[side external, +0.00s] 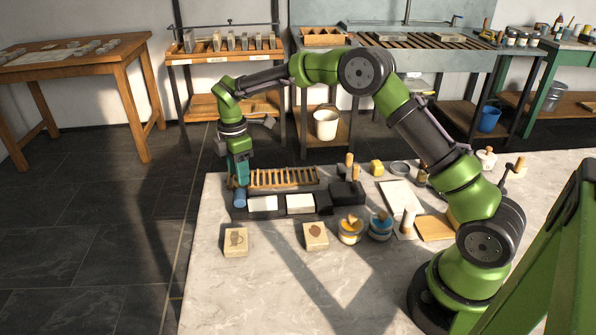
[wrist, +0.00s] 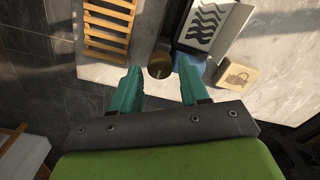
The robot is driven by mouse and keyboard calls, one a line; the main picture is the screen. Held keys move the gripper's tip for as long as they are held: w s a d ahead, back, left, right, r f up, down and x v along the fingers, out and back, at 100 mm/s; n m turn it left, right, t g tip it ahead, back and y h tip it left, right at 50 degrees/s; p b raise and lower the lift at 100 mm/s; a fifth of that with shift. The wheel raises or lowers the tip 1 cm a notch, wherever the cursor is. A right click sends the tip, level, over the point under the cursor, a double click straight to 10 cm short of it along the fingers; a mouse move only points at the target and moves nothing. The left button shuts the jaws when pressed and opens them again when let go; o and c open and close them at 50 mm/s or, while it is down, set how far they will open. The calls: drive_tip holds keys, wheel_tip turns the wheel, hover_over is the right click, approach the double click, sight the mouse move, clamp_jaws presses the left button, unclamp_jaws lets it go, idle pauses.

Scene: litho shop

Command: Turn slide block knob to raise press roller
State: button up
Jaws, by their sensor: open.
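My gripper (side external: 238,178) has teal fingers and points down over the left end of a dark press bed. In the wrist view my gripper (wrist: 157,78) is open. A round, dark olive-brown knob (wrist: 160,64) shows between its fingertips, with gaps on both sides; contact and height cannot be told. A blue cylinder (side external: 239,200), probably the press roller, sits just below the fingers in the side view. Blue also shows behind the right finger in the wrist view (wrist: 196,60). The knob is not distinguishable in the side view, and the slide block is not clear.
A wooden slatted rack (side external: 280,178) stands behind the press. A picture block (side external: 235,243) lies in front, with another (side external: 316,236) to its right.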

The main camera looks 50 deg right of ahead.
drive_tip(key=shift+r, duration=2.45)
drive_tip(key=shift+w+m, duration=0.1)
drive_tip(key=shift+m, duration=0.3)
drive_tip(key=shift+s+a+f+m, duration=0.25)
drive_tip(key=shift+s+f+m, duration=0.55)
drive_tip(key=shift+m, duration=0.3)
drive_tip(key=shift+s+a+r+m, duration=0.15)
drive_tip(key=shift+s+r+m, duration=0.15)
drive_tip(key=shift+s+m, duration=0.35)
drive_tip(key=s+r+m+t+y, duration=0.1)
drive_tip(key=s+r+m+t, duration=0.2)
drive_tip(key=s, duration=1.1)
drive_tip(key=s+r+m+t+y, duration=0.1)
drive_tip(key=s+r+m+t, duration=0.3)
drive_tip(key=s+r+m, duration=0.6)
drive_tip(key=s+m, duration=0.1)
drive_tip(key=s, duration=0.3)
drive_tip(key=shift+d, duration=0.4)
